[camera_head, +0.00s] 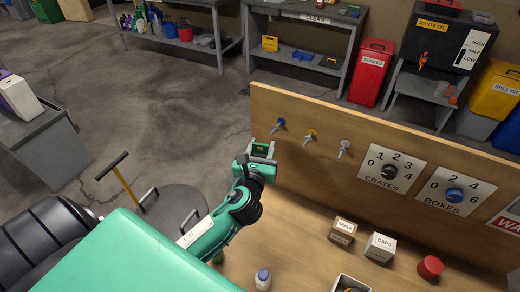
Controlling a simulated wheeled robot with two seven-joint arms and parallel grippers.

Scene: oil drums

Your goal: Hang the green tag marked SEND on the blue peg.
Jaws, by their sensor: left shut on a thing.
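My left gripper (262,152), at the end of the green arm, is in front of the wooden board, left of the middle of the picture. It is shut on a small green tag (260,148), mostly hidden by the fingers; its marking cannot be read. The blue peg (278,124) sticks out of the board just above and to the right of the gripper. The tag looks apart from the peg, though the depth between them is hard to judge. My right gripper is not in view.
A yellow peg (311,134) and a grey peg (343,148) stand right of the blue one. Dial plates for crates (390,168) and boxes (456,192) are further right. Small boxes (380,247), a red lidded item (430,267) and a white bottle (263,279) stand below.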

